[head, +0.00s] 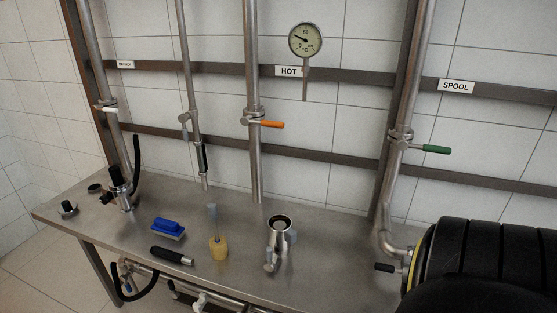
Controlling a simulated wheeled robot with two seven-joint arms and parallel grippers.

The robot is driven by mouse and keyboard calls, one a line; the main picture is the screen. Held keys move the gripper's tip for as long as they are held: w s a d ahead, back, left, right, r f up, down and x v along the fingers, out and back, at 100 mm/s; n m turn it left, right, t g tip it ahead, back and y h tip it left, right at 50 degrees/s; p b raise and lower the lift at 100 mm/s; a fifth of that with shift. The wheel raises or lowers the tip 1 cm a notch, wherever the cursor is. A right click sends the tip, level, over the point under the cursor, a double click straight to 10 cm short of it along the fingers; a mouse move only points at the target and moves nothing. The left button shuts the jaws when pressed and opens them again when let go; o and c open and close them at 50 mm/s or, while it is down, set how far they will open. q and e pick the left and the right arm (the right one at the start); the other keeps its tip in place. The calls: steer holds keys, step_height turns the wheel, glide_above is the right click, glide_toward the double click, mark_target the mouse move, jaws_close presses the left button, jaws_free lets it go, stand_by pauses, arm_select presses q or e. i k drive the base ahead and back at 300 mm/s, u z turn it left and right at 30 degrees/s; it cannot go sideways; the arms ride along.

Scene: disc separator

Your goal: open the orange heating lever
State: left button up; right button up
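The orange lever (271,124) is on the valve of the vertical steel pipe (253,60) at the middle of the head view. It sticks out to the right, about level and crosswise to the pipe. Nothing touches it. Neither of my grippers shows in the head view.
A dial gauge (305,40) and a HOT label (289,71) are above right of the lever. A green lever (436,149) is on the right pipe. The steel bench (330,240) below holds a brush (168,228) and fittings. A large black ribbed shape, unclear, hides its right end.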

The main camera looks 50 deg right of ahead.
mark_target(245, 120)
steer(key=z, duration=1.55)
